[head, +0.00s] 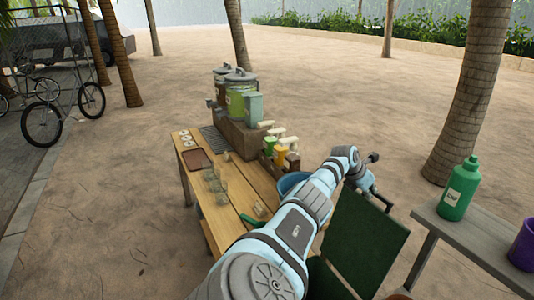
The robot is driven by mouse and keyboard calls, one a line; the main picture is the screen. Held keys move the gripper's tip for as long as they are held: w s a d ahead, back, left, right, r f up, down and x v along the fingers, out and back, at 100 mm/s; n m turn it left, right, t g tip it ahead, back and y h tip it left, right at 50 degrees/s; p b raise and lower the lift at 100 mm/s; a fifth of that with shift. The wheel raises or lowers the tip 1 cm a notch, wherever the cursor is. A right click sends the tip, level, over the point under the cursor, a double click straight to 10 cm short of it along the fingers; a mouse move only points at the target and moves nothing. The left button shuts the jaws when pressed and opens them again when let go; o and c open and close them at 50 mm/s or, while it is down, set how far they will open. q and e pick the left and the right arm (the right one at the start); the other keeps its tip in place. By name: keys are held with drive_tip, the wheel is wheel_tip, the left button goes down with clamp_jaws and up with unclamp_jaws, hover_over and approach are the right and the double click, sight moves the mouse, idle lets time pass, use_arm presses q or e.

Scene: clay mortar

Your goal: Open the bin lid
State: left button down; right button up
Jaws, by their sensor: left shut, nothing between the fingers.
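A dark green panel (365,238), which looks like the bin's lid, stands at the lower middle right beside the wooden table. It shows as a broad tilted face, and darker green parts of the bin lie below it. How far the lid is raised is hard to tell. My left arm reaches across from the bottom, bends at the wrist and points down past the panel's far edge. My left gripper (383,202) is small in the picture, shut and empty near that far edge; whether it touches is unclear. My right gripper is out of view.
A wooden table (187,179) with drink dispensers (240,101), cups, cartons and a brown tray (196,159) stands left of my arm. A blue bucket (291,182) is partly behind my arm. A grey table (463,238) with a green bottle (459,190) and purple cup (523,247) stands right.

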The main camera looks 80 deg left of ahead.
use_arm(q)
drive_tip(key=v, duration=0.7)
drive_tip(key=shift+s+r, duration=0.25)
drive_tip(key=shift+d, duration=0.1)
drive_tip(key=shift+f, duration=0.1)
